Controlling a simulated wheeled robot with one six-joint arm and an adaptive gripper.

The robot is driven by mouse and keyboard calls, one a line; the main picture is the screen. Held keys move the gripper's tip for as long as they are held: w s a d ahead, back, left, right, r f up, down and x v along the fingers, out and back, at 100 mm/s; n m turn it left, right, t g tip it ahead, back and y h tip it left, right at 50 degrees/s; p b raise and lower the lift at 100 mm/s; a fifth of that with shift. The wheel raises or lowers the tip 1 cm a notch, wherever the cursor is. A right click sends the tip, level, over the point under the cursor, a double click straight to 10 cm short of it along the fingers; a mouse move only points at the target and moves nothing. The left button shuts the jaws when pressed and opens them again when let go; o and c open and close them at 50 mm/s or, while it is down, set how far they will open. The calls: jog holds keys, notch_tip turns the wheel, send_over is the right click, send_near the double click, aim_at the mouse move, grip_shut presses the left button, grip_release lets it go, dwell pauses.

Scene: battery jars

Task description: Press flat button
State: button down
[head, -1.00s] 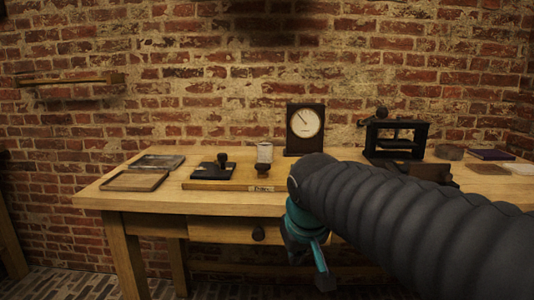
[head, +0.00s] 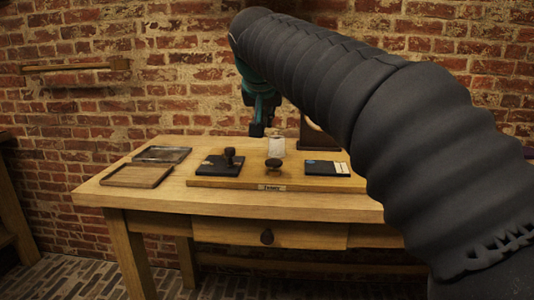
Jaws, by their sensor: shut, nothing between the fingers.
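A low wooden board (head: 225,183) with a small label lies along the front of the table. On it stand a black pad (head: 209,168) with a dark knobbed stamp (head: 230,156), a dark round-topped knob (head: 274,163), and a flat black block (head: 327,169) with blue and white marks. I cannot tell which of these is the flat button. My gripper (head: 257,131) is shut and empty, pointing down above the back of the board, left of a pale cylinder (head: 277,145). Its height over the table is hard to judge.
The wooden table (head: 110,190) has a drawer (head: 268,232) in front. Two shallow trays, one wooden (head: 138,176) and one grey (head: 162,154), lie at the left. A dark-cased clock (head: 308,138) stands behind, mostly hidden by my arm. A brick wall closes the back.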

jog(key=shift+w+d, duration=0.15)
jog(key=shift+d, duration=0.4)
jog(key=shift+f, duration=0.1)
send_over(273, 160)
jog(key=s, duration=0.3)
notch_tip(273, 160, down, 6)
jog(key=shift+f, duration=0.2)
jog(key=f, duration=0.3)
jog(key=shift+w+f+b, duration=0.15)
jog(key=shift+w+b, duration=0.15)
jog(key=shift+f, duration=0.65)
